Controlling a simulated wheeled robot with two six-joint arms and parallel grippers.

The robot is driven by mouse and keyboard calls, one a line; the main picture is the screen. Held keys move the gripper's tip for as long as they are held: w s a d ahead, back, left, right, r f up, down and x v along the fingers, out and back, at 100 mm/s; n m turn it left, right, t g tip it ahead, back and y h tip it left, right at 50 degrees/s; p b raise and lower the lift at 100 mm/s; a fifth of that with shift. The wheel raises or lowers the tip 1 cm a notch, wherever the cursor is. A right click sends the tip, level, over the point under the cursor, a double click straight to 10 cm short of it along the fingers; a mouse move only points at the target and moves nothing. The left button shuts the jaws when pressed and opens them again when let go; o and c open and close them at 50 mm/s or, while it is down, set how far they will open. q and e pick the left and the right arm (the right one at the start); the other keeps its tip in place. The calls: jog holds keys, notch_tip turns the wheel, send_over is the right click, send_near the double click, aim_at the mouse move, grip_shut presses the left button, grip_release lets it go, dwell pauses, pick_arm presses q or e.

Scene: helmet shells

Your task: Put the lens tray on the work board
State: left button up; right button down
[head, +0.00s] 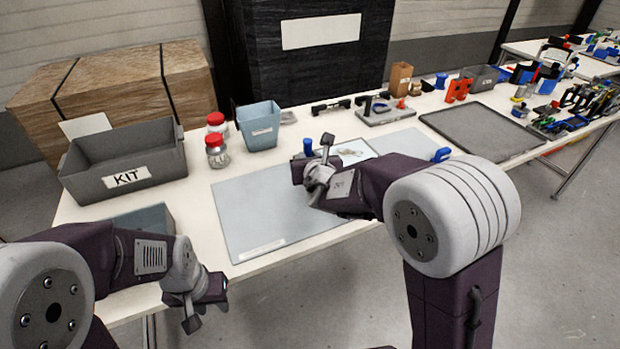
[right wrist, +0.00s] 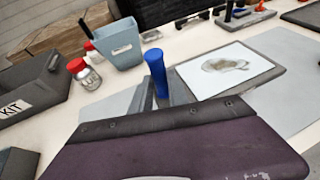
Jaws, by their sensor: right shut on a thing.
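The lens tray (right wrist: 268,66), a flat grey tray with a white sheet showing a lens-like shape, is in the right wrist view. It also shows partly behind my arm in the head view (head: 368,148). A blue upright post (right wrist: 155,72) stands at its left end. My right gripper (head: 308,172) is shut at that end; its fingertips are partly hidden. The pale grey work board (head: 250,208) lies on the table, under and around the tray. I cannot tell whether the tray touches it. My left gripper (head: 198,308) hangs at the table's front edge, apart from the tray; its jaw opening is unclear.
A grey KIT bin (head: 125,160), red-lidded jars (head: 216,152) and a blue-grey bin (head: 258,126) stand at back left. A dark mat (head: 480,132) and several tools lie to the right. A small blue piece (head: 441,155) is near the board's right end. The board's left part is clear.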

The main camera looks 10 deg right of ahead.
jog(key=a+f, duration=0.2)
jog(key=f, duration=0.1)
jog(key=s+a+f, duration=0.1)
jog(key=a+f, duration=0.4)
jog(key=shift+s+a+f+b, duration=0.15)
jog(key=shift+s+f+b, duration=0.2)
jog(key=shift+f, duration=0.05)
jog(key=c, duration=1.3)
grip_release()
